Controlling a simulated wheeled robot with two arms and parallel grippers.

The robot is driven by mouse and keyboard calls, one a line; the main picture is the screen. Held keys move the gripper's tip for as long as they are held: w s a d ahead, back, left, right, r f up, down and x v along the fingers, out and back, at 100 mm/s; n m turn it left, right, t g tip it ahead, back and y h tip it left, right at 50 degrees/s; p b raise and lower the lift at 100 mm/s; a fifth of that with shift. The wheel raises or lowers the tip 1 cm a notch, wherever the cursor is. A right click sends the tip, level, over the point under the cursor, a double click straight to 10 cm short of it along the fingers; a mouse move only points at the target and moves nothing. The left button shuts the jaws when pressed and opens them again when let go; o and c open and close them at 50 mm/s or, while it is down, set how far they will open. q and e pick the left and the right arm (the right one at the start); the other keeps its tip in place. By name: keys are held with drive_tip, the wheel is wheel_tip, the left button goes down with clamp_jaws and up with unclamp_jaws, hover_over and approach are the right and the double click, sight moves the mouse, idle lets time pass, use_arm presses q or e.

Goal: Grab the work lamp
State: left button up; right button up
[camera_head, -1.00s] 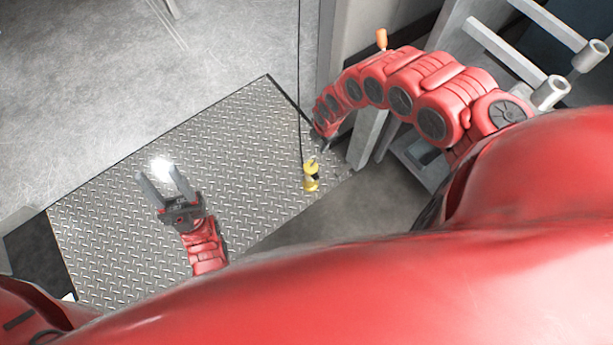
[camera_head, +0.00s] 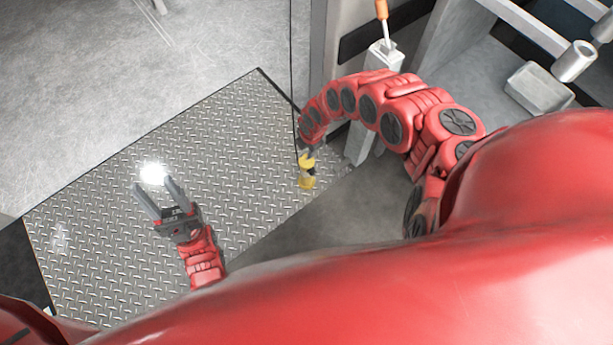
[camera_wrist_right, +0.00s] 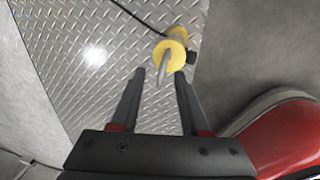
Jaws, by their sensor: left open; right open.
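The work lamp (camera_head: 307,174) is yellow with a dark middle part and stands over the tread plate near its right edge. In the right wrist view the yellow lamp (camera_wrist_right: 169,50) shows a grey hook pointing towards me and a dark cable at its far end. My right gripper (camera_wrist_right: 160,75) is open, with the hook between or just beyond its fingertips; contact cannot be told. In the head view my right gripper (camera_head: 309,150) is mostly hidden by its arm, right by the lamp's top. My left gripper (camera_head: 154,187) is open and empty over the tread plate, left of the lamp.
The tread plate (camera_head: 150,240) covers the floor ahead. A dark cable (camera_head: 292,60) runs along a grey cabinet edge. A grey post (camera_head: 360,143), an orange-handled tool (camera_head: 382,12) and metal shelving with tubes (camera_head: 573,62) stand at the right. The left floor (camera_head: 80,90) is clear.

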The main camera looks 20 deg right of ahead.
drive_tip(key=shift+f, duration=0.75)
drive_tip(key=shift+w+r, duration=0.1)
clamp_jaws()
idle(0.7)
